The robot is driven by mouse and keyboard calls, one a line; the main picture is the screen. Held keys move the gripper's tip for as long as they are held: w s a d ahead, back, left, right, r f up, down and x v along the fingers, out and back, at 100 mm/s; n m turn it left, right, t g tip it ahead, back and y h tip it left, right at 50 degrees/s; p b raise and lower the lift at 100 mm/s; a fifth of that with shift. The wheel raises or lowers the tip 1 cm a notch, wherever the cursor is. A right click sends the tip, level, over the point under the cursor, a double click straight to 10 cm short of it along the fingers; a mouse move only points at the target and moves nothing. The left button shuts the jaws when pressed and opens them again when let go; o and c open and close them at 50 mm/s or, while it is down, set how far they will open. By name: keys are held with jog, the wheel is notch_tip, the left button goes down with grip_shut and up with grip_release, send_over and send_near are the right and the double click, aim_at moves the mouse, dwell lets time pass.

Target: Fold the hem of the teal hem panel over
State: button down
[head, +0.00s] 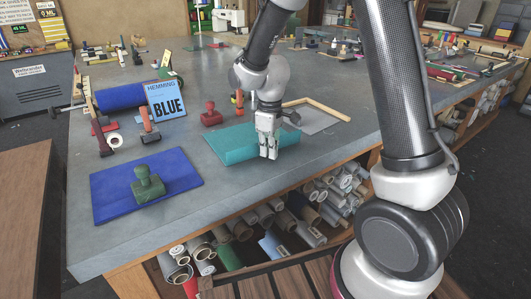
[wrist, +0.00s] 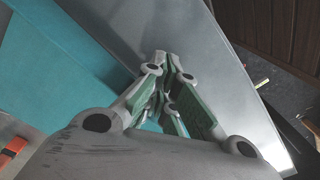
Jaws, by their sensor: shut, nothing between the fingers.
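The teal hem panel (head: 236,143) lies on the grey worktable, near its front edge, in the head view. In the wrist view it fills the left side (wrist: 62,62) as a flat teal sheet. My gripper (head: 267,152) is pointed down at the right end of the panel. Its fingers (wrist: 167,92) are shut with nothing between them. A little teal shows by the fingertips in the wrist view. Whether the tips touch the cloth is unclear.
A blue "HEMMING" sign (head: 166,101), a blue roll (head: 120,97) and a red weight (head: 211,114) stand behind. A wooden frame (head: 325,106) lies right of the panel. Rolls fill the shelf below.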

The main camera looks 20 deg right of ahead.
jog(key=shift+w+a, duration=0.2)
jog(key=shift+w, duration=1)
jog(key=shift+w+a, duration=0.5)
jog(key=shift+a, duration=0.25)
jog(key=r, duration=0.6)
jog(key=shift+w+d+r, duration=0.25)
jog(key=shift+w+d, duration=0.05)
jog(key=shift+w, duration=0.1)
jog(key=shift+s+a+r, duration=0.2)
jog(key=shift+s+r, duration=0.1)
jog(key=shift+r, duration=0.45)
